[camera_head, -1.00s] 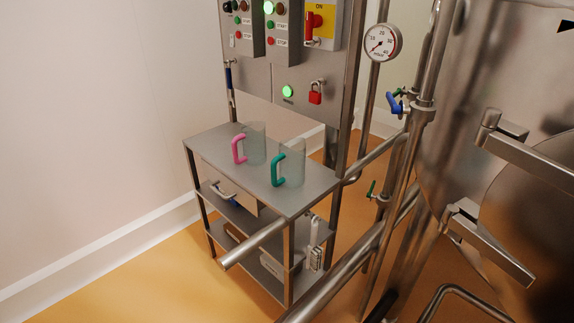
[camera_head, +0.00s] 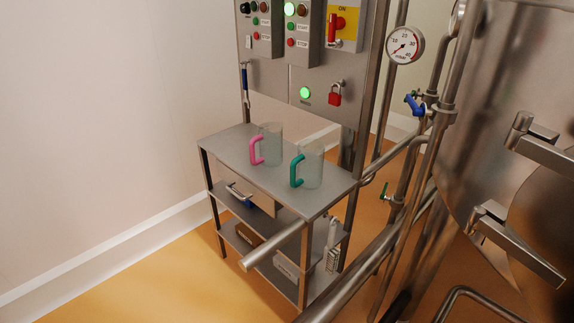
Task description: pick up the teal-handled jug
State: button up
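The teal-handled jug (camera_head: 312,166) is a clear, see-through vessel standing upright on the top shelf of a steel trolley. Its teal handle (camera_head: 296,171) faces left and toward me. A second clear jug with a pink handle (camera_head: 256,151) stands just to its left and a little farther back, apart from it. My gripper is not in view.
The trolley top (camera_head: 232,144) is otherwise bare, with a drawer and lower shelves beneath. A control panel (camera_head: 306,70) rises behind it. Steel pipes (camera_head: 425,150) and a large vessel (camera_head: 500,90) crowd the right. Orange floor (camera_head: 180,270) at front left is clear.

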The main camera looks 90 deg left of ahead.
aim_at(310, 160)
jog(key=k, duration=0.15)
jog(key=u, duration=2)
jog(key=i, duration=0.45)
jog(key=u, duration=0.05)
